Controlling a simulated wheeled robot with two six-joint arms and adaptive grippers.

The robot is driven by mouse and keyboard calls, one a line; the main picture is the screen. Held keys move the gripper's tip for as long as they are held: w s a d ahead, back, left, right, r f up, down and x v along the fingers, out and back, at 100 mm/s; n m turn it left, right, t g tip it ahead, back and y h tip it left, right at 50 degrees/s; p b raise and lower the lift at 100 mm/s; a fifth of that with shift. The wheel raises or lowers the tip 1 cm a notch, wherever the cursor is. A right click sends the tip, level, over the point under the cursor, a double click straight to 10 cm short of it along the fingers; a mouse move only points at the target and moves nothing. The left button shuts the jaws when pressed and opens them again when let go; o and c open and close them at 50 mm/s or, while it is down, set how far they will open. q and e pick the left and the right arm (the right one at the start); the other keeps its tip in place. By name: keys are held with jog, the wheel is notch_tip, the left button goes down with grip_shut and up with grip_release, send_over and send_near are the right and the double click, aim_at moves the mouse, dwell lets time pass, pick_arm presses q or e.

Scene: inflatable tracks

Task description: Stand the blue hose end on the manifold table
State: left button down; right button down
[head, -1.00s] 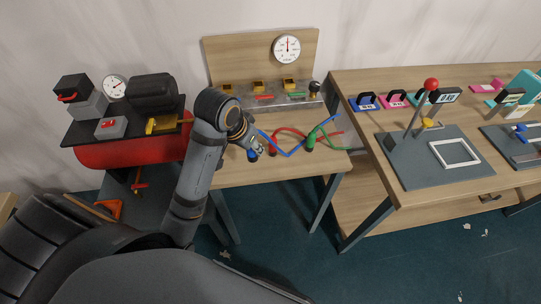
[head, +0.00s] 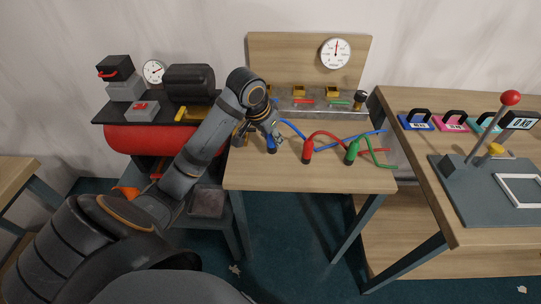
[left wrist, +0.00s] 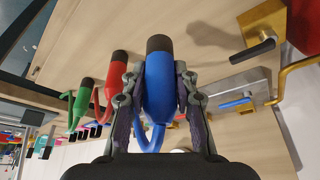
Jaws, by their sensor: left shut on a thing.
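The blue hose end (head: 271,144) is a blue sleeve with a dark tip, upright with its tip down at the left of the wooden manifold table (head: 290,178). My left gripper (head: 262,136) is shut on it. In the left wrist view the blue hose end (left wrist: 159,88) sits between both fingers (left wrist: 158,100), its dark tip beyond them. I cannot tell whether the tip touches the wood. The blue hose runs off to the right behind the other hoses. My right gripper is not in view.
A red hose end (head: 307,151) and a green hose end (head: 352,150) stand upright to the right. A red compressor tank (head: 150,139) is at left. The table's front is clear.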

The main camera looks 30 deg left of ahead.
pick_arm(q)
jog(key=shift+w+a+f, duration=0.35)
jog(key=shift+a+f, duration=0.05)
jog(key=shift+f, duration=0.15)
jog(key=shift+w+a+f, duration=0.3)
jog(key=shift+a+f, duration=0.1)
jog(key=shift+f, duration=0.1)
jog(key=shift+w+a+f, duration=0.1)
jog(key=shift+f, duration=0.85)
jog(key=shift+w+a+f, duration=0.1)
jog(key=shift+f, duration=0.8)
jog(key=shift+f, duration=0.1)
jog(key=c, duration=1)
grip_release()
jog(key=shift+s, duration=0.1)
jog(key=shift+c, duration=0.2)
jog(key=v, duration=1.2)
jog(key=shift+p, duration=0.45)
